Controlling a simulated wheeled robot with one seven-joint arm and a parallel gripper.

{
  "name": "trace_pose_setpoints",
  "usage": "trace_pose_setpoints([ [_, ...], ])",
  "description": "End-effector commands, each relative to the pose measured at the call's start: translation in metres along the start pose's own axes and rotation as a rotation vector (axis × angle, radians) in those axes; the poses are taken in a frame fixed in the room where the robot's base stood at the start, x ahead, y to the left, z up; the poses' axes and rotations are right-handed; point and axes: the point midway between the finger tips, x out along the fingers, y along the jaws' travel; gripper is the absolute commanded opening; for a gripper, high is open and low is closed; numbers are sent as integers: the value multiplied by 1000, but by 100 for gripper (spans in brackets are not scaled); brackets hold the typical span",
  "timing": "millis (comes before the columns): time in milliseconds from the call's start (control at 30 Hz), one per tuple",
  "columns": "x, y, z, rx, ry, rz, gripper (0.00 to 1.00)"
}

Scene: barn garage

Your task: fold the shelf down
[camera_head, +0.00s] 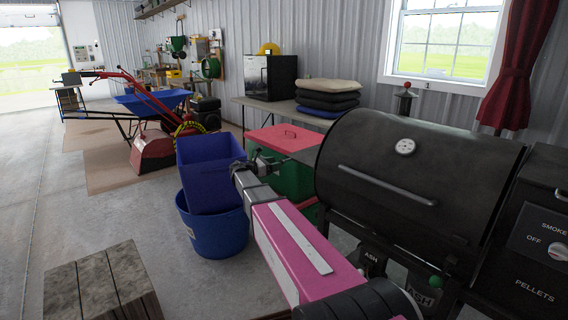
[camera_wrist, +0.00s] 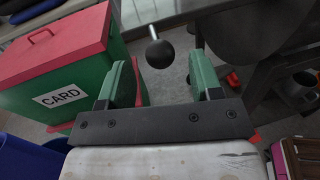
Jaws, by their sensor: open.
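The shelf shows in the wrist view as a grey flat panel (camera_wrist: 185,10) along the top edge. A round black knob (camera_wrist: 160,54) on a short metal stem hangs at the shelf's near edge. My gripper (camera_wrist: 163,75) is open, with its green fingers to the left and right of the knob. The knob appears between or just beyond the fingertips, and I see no contact.
A green bin with a red lid (camera_head: 285,138), labelled CARD in the wrist view (camera_wrist: 62,97), stands close beside my gripper. Blue bins (camera_head: 213,222) stand to the left. A wooden crate (camera_head: 100,287) is at front left. Open floor lies farther left.

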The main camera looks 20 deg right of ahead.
Motion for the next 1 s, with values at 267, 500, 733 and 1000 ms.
trace_pose_setpoints([
  [267, 41, 0, 0, 1, 0, -1, 59],
  [500, 54, 0, 0, 1, 1, 0, 59],
  [733, 54, 0, 0, 1, 1, 0, 59],
  [1000, 54, 0, 0, 1, 1, 0, 0],
])
